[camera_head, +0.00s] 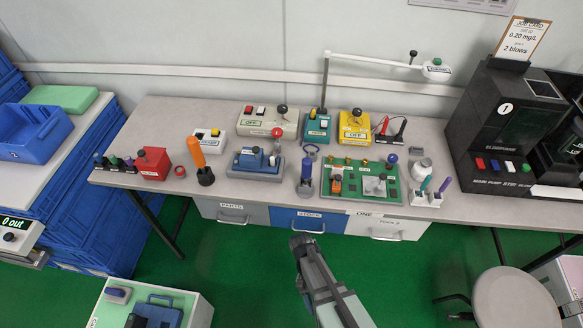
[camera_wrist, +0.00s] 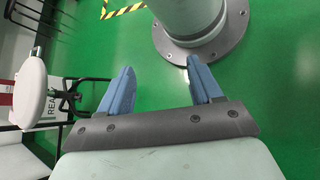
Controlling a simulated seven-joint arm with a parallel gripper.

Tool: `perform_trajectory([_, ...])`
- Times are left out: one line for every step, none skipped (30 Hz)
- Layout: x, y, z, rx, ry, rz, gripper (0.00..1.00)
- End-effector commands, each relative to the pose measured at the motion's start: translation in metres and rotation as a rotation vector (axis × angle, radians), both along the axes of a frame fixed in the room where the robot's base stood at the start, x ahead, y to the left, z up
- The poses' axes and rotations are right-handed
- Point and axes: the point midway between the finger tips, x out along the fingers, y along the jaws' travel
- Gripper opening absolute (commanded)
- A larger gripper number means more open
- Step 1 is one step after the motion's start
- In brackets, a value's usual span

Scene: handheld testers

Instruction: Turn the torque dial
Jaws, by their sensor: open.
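I cannot read a torque label, so I cannot tell which control is the torque dial. Candidates on the grey bench are a cream box (camera_head: 263,122) marked OFF with a dark knob, a teal box (camera_head: 317,127) with a dark knob, and a yellow box (camera_head: 354,129) marked OFF with a dark knob. An orange-handled tool (camera_head: 197,154) stands upright in a black base left of the blue box (camera_head: 257,165). My gripper (camera_head: 301,241) is in front of the bench, apart from everything on it. In the wrist view my gripper (camera_wrist: 158,66) has two blue fingers spread, with nothing between them.
The bench (camera_head: 140,125) also carries a red box (camera_head: 153,165), a green board (camera_head: 356,194) with several fittings, and a black machine (camera_head: 497,125) at right. A white overhead arm (camera_head: 375,60) reaches above the testers. A stool (camera_head: 516,298) stands front right.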

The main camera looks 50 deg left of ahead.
Motion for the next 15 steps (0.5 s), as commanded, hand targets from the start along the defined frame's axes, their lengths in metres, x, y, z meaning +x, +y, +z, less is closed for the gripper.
perform_trajectory([-0.004, 0.016, 0.009, 0.003, -0.042, 0.002, 0.65])
perform_trajectory([-0.005, 0.024, 0.015, 0.006, -0.066, -0.002, 0.65])
perform_trajectory([-0.008, 0.033, 0.021, 0.013, -0.096, -0.004, 0.65])
perform_trajectory([-0.008, 0.040, 0.027, 0.021, -0.116, -0.008, 0.65])
perform_trajectory([-0.009, 0.047, 0.033, 0.030, -0.138, -0.011, 0.65])
perform_trajectory([-0.010, 0.057, 0.041, 0.046, -0.166, -0.015, 0.65])
perform_trajectory([-0.011, 0.063, 0.047, 0.059, -0.185, -0.018, 0.65])
perform_trajectory([-0.011, 0.070, 0.053, 0.074, -0.204, -0.023, 0.65])
perform_trajectory([-0.011, 0.078, 0.061, 0.091, -0.225, -0.028, 0.65])
perform_trajectory([-0.011, 0.084, 0.067, 0.106, -0.241, -0.032, 0.65])
perform_trajectory([-0.011, 0.090, 0.072, 0.121, -0.254, -0.035, 0.65])
perform_trajectory([-0.010, 0.097, 0.080, 0.142, -0.272, -0.041, 0.65])
perform_trajectory([-0.010, 0.103, 0.085, 0.158, -0.285, -0.045, 0.65])
perform_trajectory([-0.010, 0.108, 0.091, 0.175, -0.297, -0.049, 0.65])
perform_trajectory([-0.009, 0.115, 0.099, 0.196, -0.314, -0.057, 0.65])
